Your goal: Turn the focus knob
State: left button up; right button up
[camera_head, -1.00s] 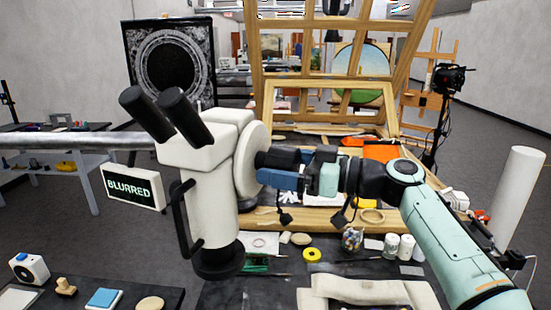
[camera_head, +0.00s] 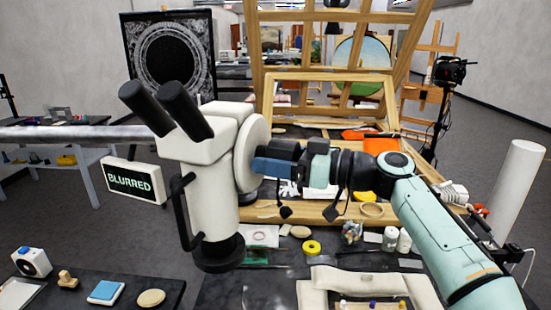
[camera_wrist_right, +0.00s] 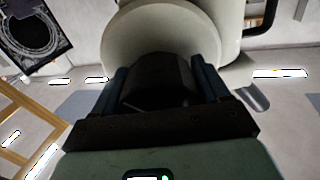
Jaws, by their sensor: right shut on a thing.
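A white stereo microscope (camera_head: 215,165) with two black eyepieces stands left of centre in the head view. The black focus knob (camera_wrist_right: 160,80) sticks out from the round white housing (camera_wrist_right: 163,30) in the right wrist view. My right gripper (camera_head: 268,167) comes in from the right and is shut on the knob, with a blue finger on each side of it (camera_wrist_right: 160,88). In the head view the fingers mostly hide the knob. My left gripper is not in view.
A wooden easel frame (camera_head: 330,75) stands behind the microscope. The bench below holds a yellow tape roll (camera_head: 312,247), white jars (camera_head: 390,238) and a pale padded rest (camera_head: 365,285). A black side table (camera_head: 75,290) with small items is at lower left.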

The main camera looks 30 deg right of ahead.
jog(key=m, duration=0.2)
jog(key=shift+m, duration=1.5)
jog(key=o, duration=1)
